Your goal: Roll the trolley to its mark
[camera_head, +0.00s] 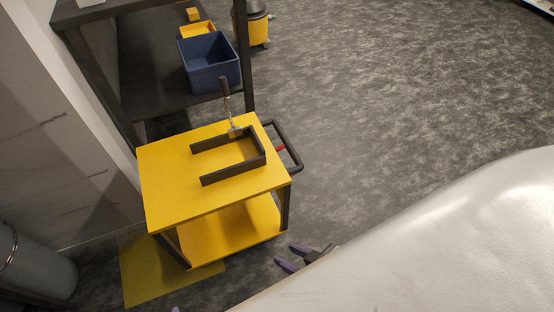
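The yellow two-shelf trolley (215,199) stands in the middle left of the head view. Its dark push handle (287,146), with a small red part, is on its right side. A yellow floor patch (147,276), which looks like the mark, shows below and left of the trolley; the trolley hides part of it. My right gripper (291,258) is low in the middle, to the right of the trolley's lower shelf and apart from the handle. Its two purple fingers are spread and empty. A tiny purple piece at the bottom edge may be my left gripper (175,309).
A dark U-shaped frame (232,175) and a dark-handled metal tool (229,104) are on the trolley top. A dark bench with a blue bin (210,64) stands behind. A grey cylinder (37,265) is at left. The floor to the right is open.

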